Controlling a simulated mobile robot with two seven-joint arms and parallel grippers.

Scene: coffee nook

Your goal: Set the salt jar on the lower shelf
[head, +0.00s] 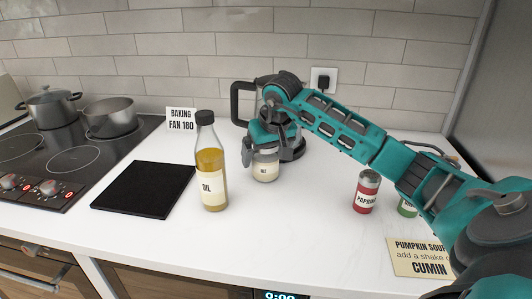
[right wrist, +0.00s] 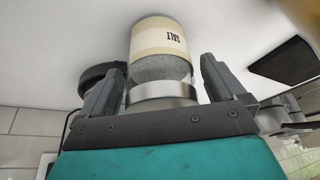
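The salt jar (head: 265,168) stands on the white counter, a clear jar with a cream label and a silver lid. My right gripper (head: 268,138) is over it from above and hides its lid in the head view. In the right wrist view the jar (right wrist: 160,45) lies between the two fingers (right wrist: 162,80), with its lid deepest in the gap. Narrow gaps seem to show beside the lid, so the fingers look open around it. My left gripper is not in view. No lower shelf shows in these frames.
An oil bottle (head: 211,175) stands close left of the jar. A coffee pot (head: 291,143) is just behind it. A red paprika jar (head: 367,192) and a green-labelled jar (head: 407,208) stand under my right arm. A black mat (head: 145,189) lies left; the front middle counter is clear.

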